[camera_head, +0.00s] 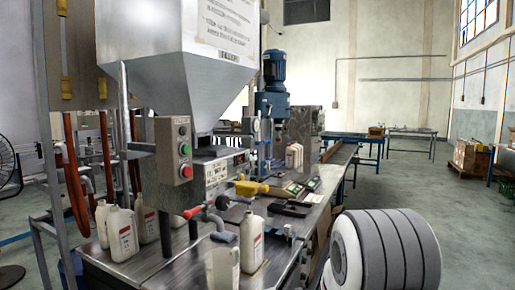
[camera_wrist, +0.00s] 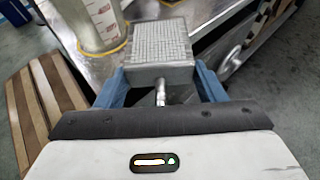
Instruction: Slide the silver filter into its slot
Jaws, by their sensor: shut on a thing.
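The silver filter (camera_wrist: 158,45) is a grey block with a fine mesh-like face, in the upper middle of the wrist view. My gripper (camera_wrist: 160,80) is shut on it, with one blue finger against each side. A short metal stem (camera_wrist: 160,93) shows between the filter and my gripper's palm. The filter is in front of the metal worktop's edge; I cannot tell whether it touches anything. I cannot make out the filter's slot in either view. I cannot pick out my gripper or the filter in the head view.
The filling machine's hopper (camera_head: 180,60) stands over the metal worktop (camera_head: 130,268). A control box (camera_head: 174,150) with buttons hangs in front. Several white bottles (camera_head: 122,233) stand on the worktop. A translucent bottle (camera_wrist: 98,25) is left of the filter in the wrist view.

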